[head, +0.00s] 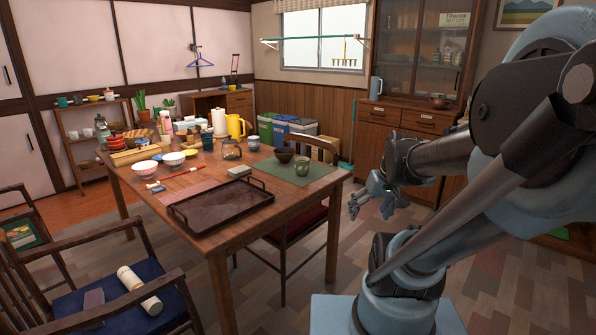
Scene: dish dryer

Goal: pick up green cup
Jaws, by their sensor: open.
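My gripper (372,207) is open and empty. In the picture it hangs to the right of the table, lower than the cup and clear of it.
A dark tray (222,204) lies at the table's front, with a small grey box (239,171) behind it. A glass pot (231,149) and yellow pitcher (235,127) stand farther back. A chair (289,233) is tucked against the table's right side. Floor right of the table is clear.

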